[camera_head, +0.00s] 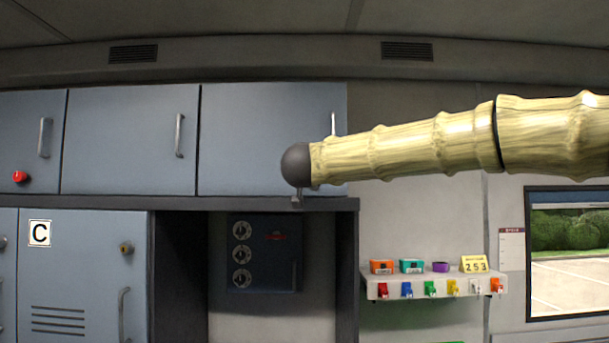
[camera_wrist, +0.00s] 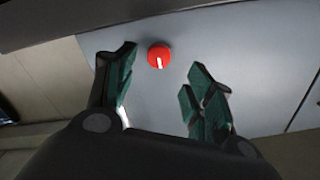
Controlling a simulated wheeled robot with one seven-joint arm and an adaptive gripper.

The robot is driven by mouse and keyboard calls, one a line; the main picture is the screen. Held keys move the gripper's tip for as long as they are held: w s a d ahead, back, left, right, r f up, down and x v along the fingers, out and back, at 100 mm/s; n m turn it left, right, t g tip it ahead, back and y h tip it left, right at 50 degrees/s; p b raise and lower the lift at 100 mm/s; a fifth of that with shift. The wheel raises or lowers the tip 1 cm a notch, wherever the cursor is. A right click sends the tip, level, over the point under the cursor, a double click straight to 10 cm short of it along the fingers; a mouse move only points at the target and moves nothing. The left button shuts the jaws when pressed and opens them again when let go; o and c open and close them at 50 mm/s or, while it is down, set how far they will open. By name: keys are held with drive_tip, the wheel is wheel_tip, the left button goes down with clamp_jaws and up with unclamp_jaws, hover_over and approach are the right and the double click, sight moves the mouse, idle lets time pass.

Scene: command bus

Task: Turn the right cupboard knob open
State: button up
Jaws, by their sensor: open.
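In the wrist view a round red knob (camera_wrist: 159,56) with a white mark sits on a blue-grey panel (camera_wrist: 240,50). My gripper (camera_wrist: 160,74) is open, with its green-padded fingers on either side of the knob's line. The knob is beyond the fingertips, nearer the left finger, and neither finger visibly touches it. In the head view the right upper cupboard door (camera_head: 255,135) is shut. My arm covers its lower right part, and no knob shows on it there. My gripper's fingers cannot be made out in the head view.
A dark ledge (camera_head: 250,204) runs under the upper cupboards. The right door has an upright handle (camera_head: 333,123), partly behind my arm. Another red knob (camera_head: 20,176) is at far left. A key shelf (camera_head: 435,275) hangs at lower right, beside a window (camera_head: 567,250).

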drive_tip(key=w, duration=0.2)
drive_tip(key=w+p, duration=0.1)
drive_tip(key=w, duration=0.1)
drive_tip(key=shift+w+d, duration=0.2)
drive_tip(key=shift+w, duration=0.15)
drive_tip(key=shift+w+a+f+p, duration=0.1)
drive_tip(key=shift+w+p, duration=0.25)
drive_tip(key=shift+w, duration=0.6)
drive_tip(key=shift+s, duration=0.1)
drive_tip(key=shift+c, duration=0.2)
drive_tip(key=c, duration=1)
